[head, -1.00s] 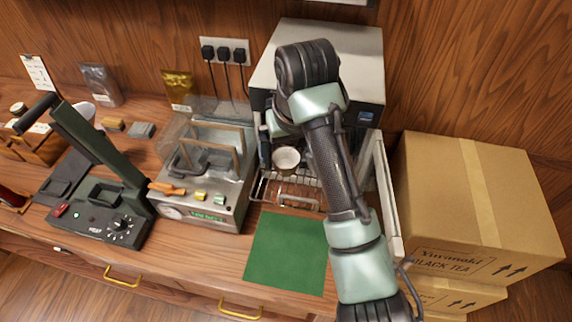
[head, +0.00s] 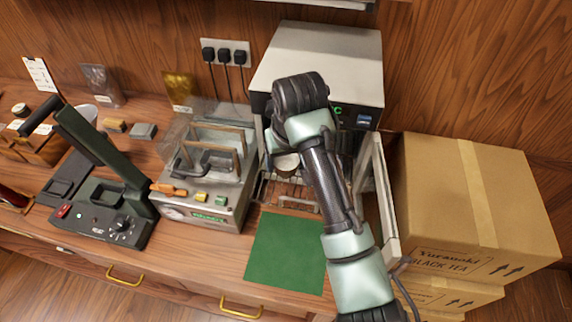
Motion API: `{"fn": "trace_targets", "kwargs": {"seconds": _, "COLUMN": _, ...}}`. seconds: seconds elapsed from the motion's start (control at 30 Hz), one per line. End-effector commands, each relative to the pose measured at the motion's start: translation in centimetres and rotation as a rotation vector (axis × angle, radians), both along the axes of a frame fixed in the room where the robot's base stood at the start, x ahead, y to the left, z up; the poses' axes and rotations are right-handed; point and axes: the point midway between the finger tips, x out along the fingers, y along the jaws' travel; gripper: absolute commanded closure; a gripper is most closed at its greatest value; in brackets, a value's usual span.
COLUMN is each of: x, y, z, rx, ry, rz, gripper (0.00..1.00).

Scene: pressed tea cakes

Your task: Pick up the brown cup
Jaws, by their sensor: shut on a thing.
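A small round cup (head: 287,164) with a pale top shows at the open front of the metal oven, above its wire rack (head: 280,192). Only part of it is visible, and its brown sides are hard to make out. My gripper (head: 272,150) is at the cup, mostly hidden by my wrist and forearm. It is shut on the cup. I cannot tell whether the cup touches the rack.
The oven (head: 320,62) has its door (head: 383,195) swung open on the right. Stacked cardboard boxes (head: 475,205) stand beside it. A green mat (head: 287,252) lies bare in front. A sealing machine (head: 208,190) and a dark press (head: 105,190) stand on the left.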

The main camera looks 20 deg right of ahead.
Motion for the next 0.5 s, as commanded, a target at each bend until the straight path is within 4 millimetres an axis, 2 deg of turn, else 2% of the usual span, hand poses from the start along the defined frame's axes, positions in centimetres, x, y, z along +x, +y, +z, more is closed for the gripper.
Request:
{"fn": "trace_targets", "kwargs": {"seconds": 0.33, "x": 0.1, "y": 0.0, "z": 0.3, "rx": 0.000, "ry": -0.002, "rz": 0.000, "gripper": 0.87}}
{"fn": "trace_targets", "kwargs": {"seconds": 0.5, "x": 0.1, "y": 0.0, "z": 1.5, "rx": -0.002, "ry": -0.004, "rz": 0.001, "gripper": 0.87}}
